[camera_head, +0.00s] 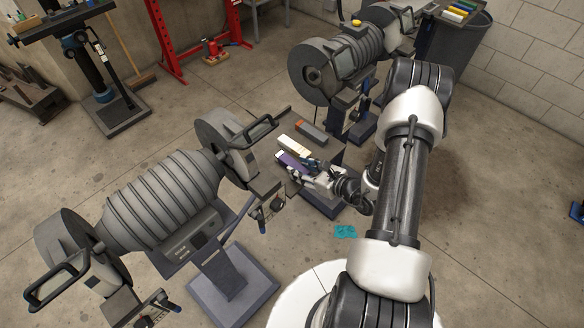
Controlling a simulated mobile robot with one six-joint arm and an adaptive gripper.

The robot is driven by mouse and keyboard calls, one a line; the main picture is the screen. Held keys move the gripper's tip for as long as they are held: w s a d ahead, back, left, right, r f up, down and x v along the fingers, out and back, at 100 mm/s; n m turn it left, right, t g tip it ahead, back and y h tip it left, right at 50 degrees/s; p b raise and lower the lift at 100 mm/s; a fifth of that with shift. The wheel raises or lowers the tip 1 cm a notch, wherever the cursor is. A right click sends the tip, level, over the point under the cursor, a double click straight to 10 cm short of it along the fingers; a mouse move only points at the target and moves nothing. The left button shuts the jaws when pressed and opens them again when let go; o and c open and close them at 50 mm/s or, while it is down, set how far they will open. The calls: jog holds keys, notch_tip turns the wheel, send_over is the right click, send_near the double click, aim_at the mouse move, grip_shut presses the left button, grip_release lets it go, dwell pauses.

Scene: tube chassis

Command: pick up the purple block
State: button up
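The purple block (285,158) is a small elongated piece near the middle of the view, between the two ribbed grey machines. My gripper (301,170) reaches in from the right and is at the block's near right end. The fingers overlap that end in this view. The parts are too small to tell whether the fingers touch the block or how far apart they are. A white and cream block (294,145) lies just beyond the purple one.
A grey block with an orange end (311,131) lies farther back. The ribbed machines, left (165,200) and back (345,60), stand close on both sides. A teal note (345,231) lies on the floor. A dark bin (450,45) stands at the back right. Open floor lies at the right.

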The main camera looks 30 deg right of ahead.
aim_at(300, 169)
jog(key=shift+w+a+f, duration=0.15)
jog(key=shift+w+f, duration=0.05)
jog(key=shift+w, duration=0.2)
jog(key=shift+r, duration=0.1)
grip_shut()
notch_tip(300, 169, up, 19)
jog(key=p, duration=0.5)
